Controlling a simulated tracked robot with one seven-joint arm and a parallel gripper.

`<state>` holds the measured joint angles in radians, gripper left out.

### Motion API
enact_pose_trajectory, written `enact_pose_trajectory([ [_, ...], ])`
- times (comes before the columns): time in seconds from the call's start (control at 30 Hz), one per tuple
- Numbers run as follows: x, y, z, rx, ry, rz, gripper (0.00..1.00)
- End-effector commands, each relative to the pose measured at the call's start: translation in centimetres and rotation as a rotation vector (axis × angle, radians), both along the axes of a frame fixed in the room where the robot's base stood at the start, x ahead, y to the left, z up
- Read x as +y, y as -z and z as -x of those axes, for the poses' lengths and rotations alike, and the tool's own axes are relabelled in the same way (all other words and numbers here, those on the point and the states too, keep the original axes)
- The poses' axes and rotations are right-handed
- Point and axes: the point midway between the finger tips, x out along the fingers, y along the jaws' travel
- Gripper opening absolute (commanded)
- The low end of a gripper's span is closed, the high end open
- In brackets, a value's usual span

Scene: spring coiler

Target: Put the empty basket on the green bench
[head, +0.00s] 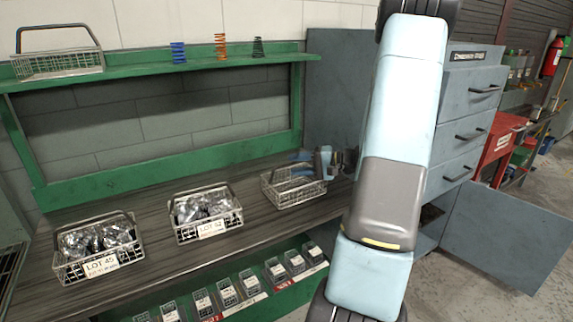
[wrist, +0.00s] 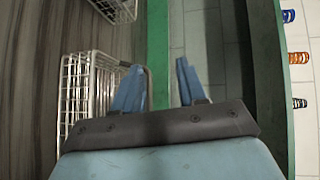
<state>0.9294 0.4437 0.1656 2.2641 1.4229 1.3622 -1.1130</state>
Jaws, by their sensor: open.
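A wire basket (head: 292,197) with no contents showing stands on the dark wood top of the green bench (head: 150,178), at its right end. It also shows at the left of the wrist view (wrist: 75,95), with its wire handle close to my left finger. My gripper (head: 308,160) is above and beside this basket's right rear side. In the wrist view my gripper (wrist: 157,78) has its fingers spread, with nothing clearly held. Whether the handle lies between the fingers I cannot tell. Another wire basket (head: 60,64), seemingly empty, stands on the bench's upper green shelf (head: 140,71).
Two baskets of metal parts, labelled LOT 45 (head: 97,240) and LOT 52 (head: 203,210), stand on the bench top. Blue (head: 178,53), orange (head: 220,45) and dark (head: 258,47) springs stand on the shelf. A grey drawer cabinet (head: 468,110) is at right, with an open lower door (head: 505,235).

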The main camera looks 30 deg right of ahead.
Motion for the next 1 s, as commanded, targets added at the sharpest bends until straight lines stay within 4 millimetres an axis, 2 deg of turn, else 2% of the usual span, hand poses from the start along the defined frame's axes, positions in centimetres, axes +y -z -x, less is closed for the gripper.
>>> enact_pose_trajectory([
  [0.03, 2.1, -1.1, 0.4, 0.024, -0.059, 0.038, 0.41],
  [0.2, 7.8, -3.3, 2.5, 0.123, -0.222, 0.163, 0.41],
  [0.4, 13.0, -5.4, 6.0, 0.224, -0.367, 0.344, 0.41],
  [0.5, 15.0, -6.4, 7.9, 0.265, -0.42, 0.442, 0.41],
  [0.7, 17.8, -8.1, 11.8, 0.319, -0.487, 0.656, 0.41],
  [1.0, 19.6, -10.8, 17.2, 0.323, -0.49, 0.981, 0.41],
])
